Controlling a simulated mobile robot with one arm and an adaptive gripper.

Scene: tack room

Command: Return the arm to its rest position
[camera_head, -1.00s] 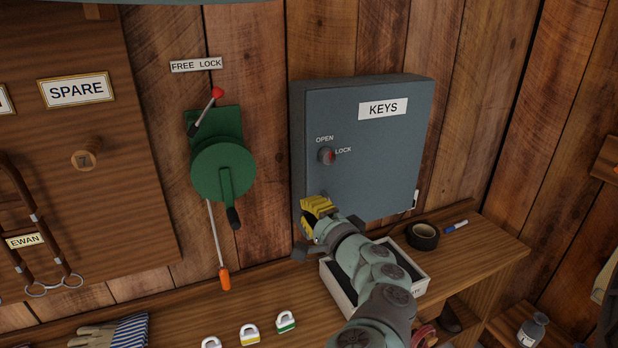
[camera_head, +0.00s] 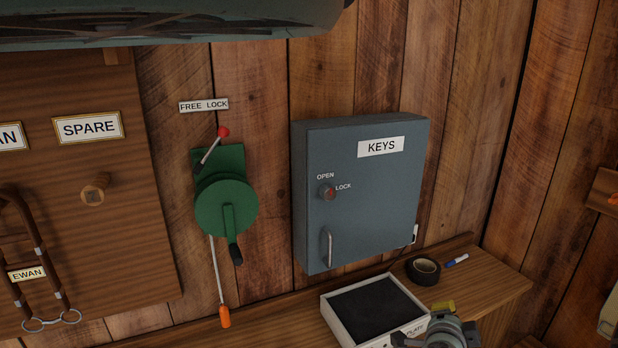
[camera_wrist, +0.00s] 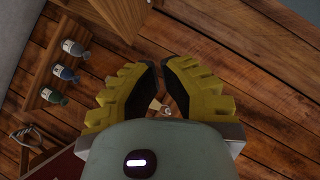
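My wrist and the rest of the arm are mostly cut off by the bottom edge. In the wrist view my gripper (camera_wrist: 160,72) has its two dark-padded fingers a little apart, and floor shows through the narrow gap. I see nothing held between them. The grey KEYS cabinet (camera_head: 375,205) is shut on the wall, its handle (camera_head: 329,247) in plain view and apart from my gripper.
The open white box (camera_head: 340,318) with a dark inside stands on the wooden bench (camera_head: 490,285). Black tape (camera_head: 423,270) and a blue marker (camera_head: 457,260) lie behind. A green winch (camera_head: 226,205) hangs left of the cabinet. Bottles (camera_wrist: 65,73) stand on a shelf in the wrist view.

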